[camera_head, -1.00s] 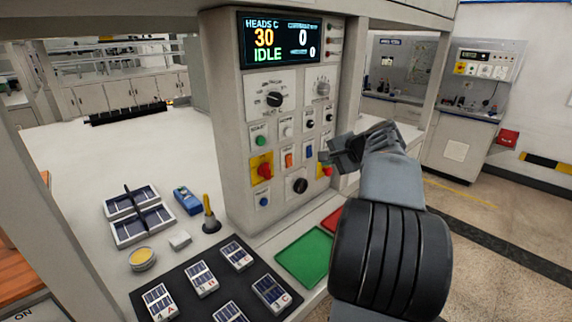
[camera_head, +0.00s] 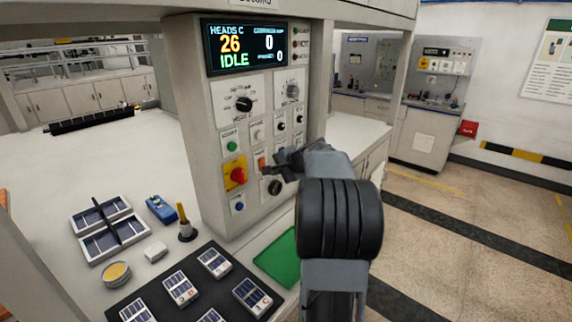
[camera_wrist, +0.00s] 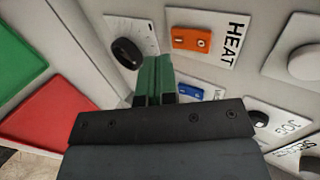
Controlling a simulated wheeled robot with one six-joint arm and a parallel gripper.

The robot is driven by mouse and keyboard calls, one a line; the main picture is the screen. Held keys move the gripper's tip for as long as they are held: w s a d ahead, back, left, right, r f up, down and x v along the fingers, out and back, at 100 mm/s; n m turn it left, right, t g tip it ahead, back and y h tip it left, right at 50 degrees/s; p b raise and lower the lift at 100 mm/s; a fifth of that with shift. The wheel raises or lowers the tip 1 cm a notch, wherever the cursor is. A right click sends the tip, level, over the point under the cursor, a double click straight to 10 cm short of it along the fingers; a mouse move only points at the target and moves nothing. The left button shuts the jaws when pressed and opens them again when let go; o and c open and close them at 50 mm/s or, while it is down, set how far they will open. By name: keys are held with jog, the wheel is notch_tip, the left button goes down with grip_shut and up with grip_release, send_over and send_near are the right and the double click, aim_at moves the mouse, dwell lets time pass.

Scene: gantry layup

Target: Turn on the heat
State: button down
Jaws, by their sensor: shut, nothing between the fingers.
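The orange HEAT rocker switch (camera_wrist: 192,40) is on the panel in the wrist view, right of and above my fingertips. Its label HEAT stands beside it. I cannot tell which side is pressed in. The switch also shows as a small orange patch (camera_head: 262,161) in the head view, partly hidden by my gripper. My gripper (camera_wrist: 157,62) is shut and empty, with its green fingertips between a black knob (camera_wrist: 127,53) and a blue switch (camera_wrist: 195,92). In the head view my gripper (camera_head: 280,160) is in front of the lower panel. The display (camera_head: 246,47) reads HEADS C 26, IDLE.
A red emergency-type knob (camera_head: 238,175) on yellow is left of my gripper. Several other knobs and buttons crowd the panel. A green mat (camera_head: 278,262) lies below, and a red mat (camera_wrist: 62,115) shows in the wrist view. Floor is open at the right.

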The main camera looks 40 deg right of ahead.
aim_at(263, 163)
jog(key=shift+w+a+f+p, duration=0.15)
jog(key=shift+w+p, duration=0.1)
jog(key=shift+w, duration=0.6)
jog(key=shift+w+a+r+p, duration=0.15)
jog(key=shift+w+p, duration=0.1)
jog(key=shift+w, duration=0.55)
jog(key=shift+f+b, duration=0.25)
jog(key=shift+b, duration=0.2)
jog(key=shift+w+r+b, duration=0.1)
jog(key=shift+w+b, duration=0.05)
jog(key=shift+b, duration=0.45)
jog(key=shift+r, duration=0.1)
jog(key=shift+r+t+p, duration=0.3)
jog(key=shift+r+p, duration=0.2)
jog(key=shift+r, duration=0.35)
jog(key=shift+f, duration=0.1)
